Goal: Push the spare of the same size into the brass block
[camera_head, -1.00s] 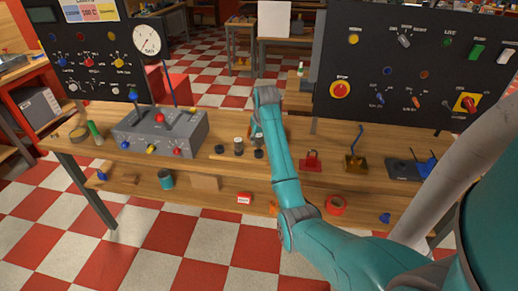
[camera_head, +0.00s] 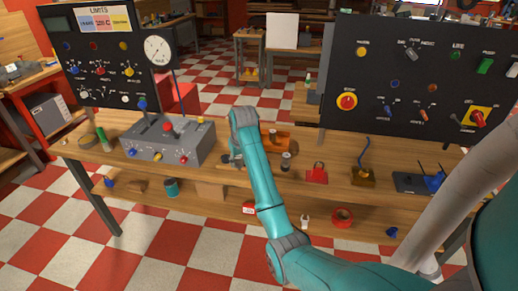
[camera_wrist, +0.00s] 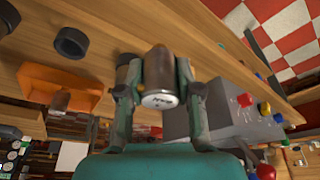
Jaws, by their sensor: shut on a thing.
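My gripper (camera_wrist: 160,98) is shut on a small metal cylinder (camera_wrist: 158,70) with a brown-grey body and a pale, marked end face. In the head view my gripper (camera_head: 234,162) is low over the bench, right of the grey control box, and the arm partly hides it. Another dark-banded cylinder (camera_wrist: 126,66) stands just behind the held one. A brass-coloured block (camera_head: 363,178) with a blue lever stands farther right on the bench, away from my gripper. I cannot see a hole in it.
An orange holder (camera_wrist: 58,84) and two black rings, the nearer one (camera_wrist: 71,42), are beside the gripper. A grey control box (camera_head: 160,142) stands to its left. Black panels (camera_head: 415,75) rise behind.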

